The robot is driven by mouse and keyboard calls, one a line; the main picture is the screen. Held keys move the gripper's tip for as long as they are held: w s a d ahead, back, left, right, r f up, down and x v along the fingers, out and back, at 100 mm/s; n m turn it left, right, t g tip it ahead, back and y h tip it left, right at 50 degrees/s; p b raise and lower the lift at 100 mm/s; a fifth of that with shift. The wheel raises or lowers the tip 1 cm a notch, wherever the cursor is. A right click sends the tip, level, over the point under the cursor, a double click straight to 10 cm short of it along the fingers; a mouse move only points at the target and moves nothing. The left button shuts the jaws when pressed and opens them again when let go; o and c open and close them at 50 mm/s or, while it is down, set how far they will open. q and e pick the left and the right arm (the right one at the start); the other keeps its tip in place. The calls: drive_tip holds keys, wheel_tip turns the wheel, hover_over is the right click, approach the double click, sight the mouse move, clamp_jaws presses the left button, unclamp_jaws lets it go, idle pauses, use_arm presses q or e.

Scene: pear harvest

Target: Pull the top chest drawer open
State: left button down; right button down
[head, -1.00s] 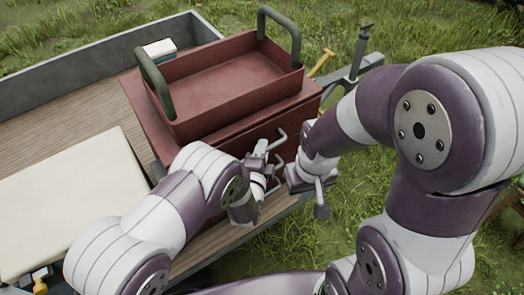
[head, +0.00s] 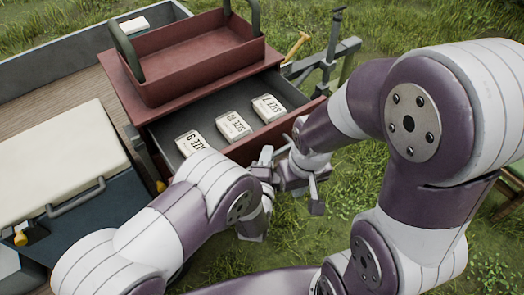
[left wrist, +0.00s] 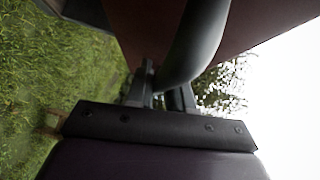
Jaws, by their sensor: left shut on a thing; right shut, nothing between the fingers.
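The red chest (head: 158,113) stands on the cart with its top drawer (head: 222,105) pulled well out. Inside lie three pale packs with printed labels: a left pack (head: 190,143), a middle pack (head: 233,126) and a right pack (head: 268,107). My left gripper (head: 266,160) is at the drawer front, partly hidden by my own arm. In the left wrist view its fingers (left wrist: 160,92) are shut on the dark curved drawer handle (left wrist: 196,45). My right gripper (head: 316,196) is shut and empty, just right of the left one, over the grass.
A red tray (head: 195,60) with two dark green handles sits on top of the chest. A cooler with a cream lid (head: 60,150) stands at the left. A grey metal post with a clamp (head: 335,50) and a yellow-handled tool (head: 297,46) are behind the chest's right side.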

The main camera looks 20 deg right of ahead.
use_arm(q)
drive_tip(key=shift+s+d+f, duration=0.1)
drive_tip(key=shift+s+d, duration=0.05)
drive_tip(key=shift+s, duration=0.4)
drive_tip(key=c, duration=1.1)
unclamp_jaws()
